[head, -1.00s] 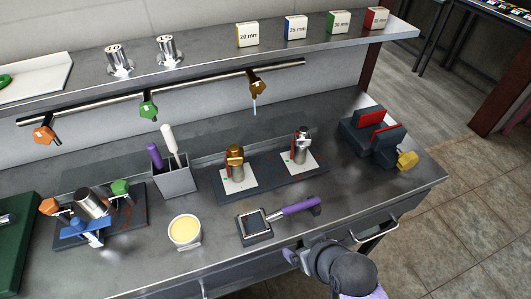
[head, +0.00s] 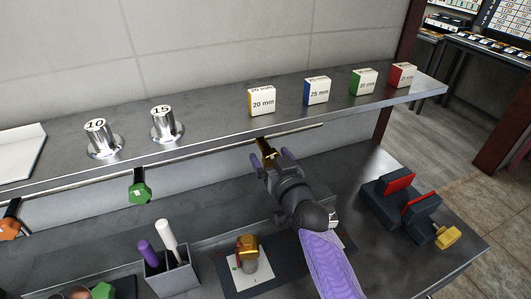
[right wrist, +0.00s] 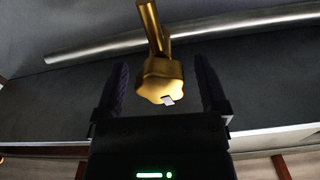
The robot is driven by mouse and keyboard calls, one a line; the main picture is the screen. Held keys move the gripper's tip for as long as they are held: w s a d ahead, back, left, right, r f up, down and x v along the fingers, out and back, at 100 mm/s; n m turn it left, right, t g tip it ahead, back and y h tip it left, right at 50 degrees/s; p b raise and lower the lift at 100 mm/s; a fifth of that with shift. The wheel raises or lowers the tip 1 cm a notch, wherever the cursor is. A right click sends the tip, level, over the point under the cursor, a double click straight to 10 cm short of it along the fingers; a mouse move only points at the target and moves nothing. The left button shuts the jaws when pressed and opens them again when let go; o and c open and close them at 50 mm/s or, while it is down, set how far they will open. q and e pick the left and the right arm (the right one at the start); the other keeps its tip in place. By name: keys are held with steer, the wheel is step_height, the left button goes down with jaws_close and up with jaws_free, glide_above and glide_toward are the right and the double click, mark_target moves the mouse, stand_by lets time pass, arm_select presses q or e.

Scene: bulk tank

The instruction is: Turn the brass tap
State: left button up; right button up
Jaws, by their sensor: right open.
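The brass tap (head: 264,148) hangs from the rail under the shelf. In the head view my right gripper partly covers it. The right wrist view shows its gold lobed handle (right wrist: 160,82) with a small pale mark, below a short brass stem. My right gripper (head: 270,158) is at the tap, with its two dark purple fingers apart. In the right wrist view the open fingers (right wrist: 162,88) stand on either side of the handle, with a visible gap at each side. My left gripper is not in view.
A green tap (head: 139,192) and an orange tap (head: 10,228) hang further left. The shelf (head: 210,128) above carries metal weights and several size boxes. Below stand a grey holder (head: 171,275), a gold-capped fitting (head: 247,252) and a dark block with red pieces (head: 400,204).

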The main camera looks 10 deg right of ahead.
steer(key=shift+w+a+b, duration=0.15)
steer(key=shift+w, duration=0.55)
steer(key=shift+w+a+b, duration=0.15)
steer(key=shift+w, duration=0.5)
steer(key=shift+c, duration=0.3)
